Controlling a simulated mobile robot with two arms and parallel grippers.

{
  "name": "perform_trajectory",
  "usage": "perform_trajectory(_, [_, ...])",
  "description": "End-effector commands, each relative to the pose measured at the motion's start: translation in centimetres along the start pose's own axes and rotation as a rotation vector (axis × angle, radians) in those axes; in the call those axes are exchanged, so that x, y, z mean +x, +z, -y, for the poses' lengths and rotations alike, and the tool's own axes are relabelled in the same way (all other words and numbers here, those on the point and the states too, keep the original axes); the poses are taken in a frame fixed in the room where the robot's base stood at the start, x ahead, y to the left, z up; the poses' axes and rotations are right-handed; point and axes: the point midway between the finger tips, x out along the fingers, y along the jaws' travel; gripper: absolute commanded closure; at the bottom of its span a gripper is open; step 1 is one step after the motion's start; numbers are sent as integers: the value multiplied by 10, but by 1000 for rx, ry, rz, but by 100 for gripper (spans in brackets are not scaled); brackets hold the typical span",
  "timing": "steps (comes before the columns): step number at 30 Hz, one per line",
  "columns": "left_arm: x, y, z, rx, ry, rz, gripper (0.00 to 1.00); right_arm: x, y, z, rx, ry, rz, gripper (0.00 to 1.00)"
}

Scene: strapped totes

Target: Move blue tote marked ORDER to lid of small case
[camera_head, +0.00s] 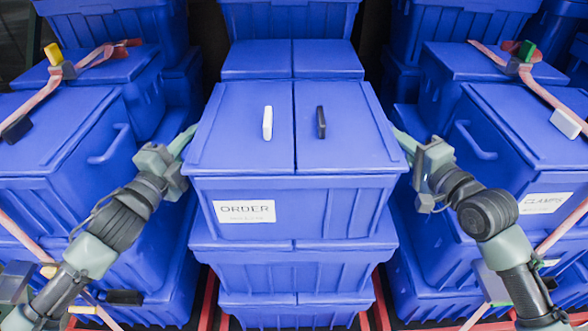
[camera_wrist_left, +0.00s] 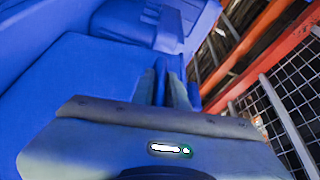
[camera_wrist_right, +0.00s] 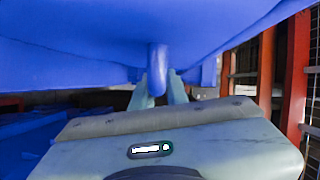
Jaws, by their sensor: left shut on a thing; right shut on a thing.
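The blue tote marked ORDER (camera_head: 345,207) is at the middle of the head view, with a white label on its front and a split lid bearing one white and one black grip. It appears level, above other blue totes. My left gripper (camera_head: 187,138) is at its left side, shut on a blue side handle (camera_wrist_left: 160,80) seen between the fingers in the left wrist view. My right gripper (camera_head: 403,140) is at its right side, shut on the other blue handle (camera_wrist_right: 157,66). I cannot pick out the small case or its lid.
Blue totes (camera_head: 295,272) stand directly below the ORDER tote, and another stack (camera_head: 290,20) is behind it. Strapped totes flank it: one at left (camera_head: 55,130), and one marked CLAMPS (camera_head: 545,203) at right. Orange-red posts and wire mesh (camera_wrist_left: 275,120) show in the left wrist view.

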Motion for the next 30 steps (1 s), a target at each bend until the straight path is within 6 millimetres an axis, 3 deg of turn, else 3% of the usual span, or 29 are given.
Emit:
perform_trajectory(13, [0,-1,8,1,-3,-1,100,-1,-3,9,-3,-8,-3,100])
perform_trajectory(30, [4,-9,51,2,-5,-1,100,-4,-11,53,-3,-9,-4,100])
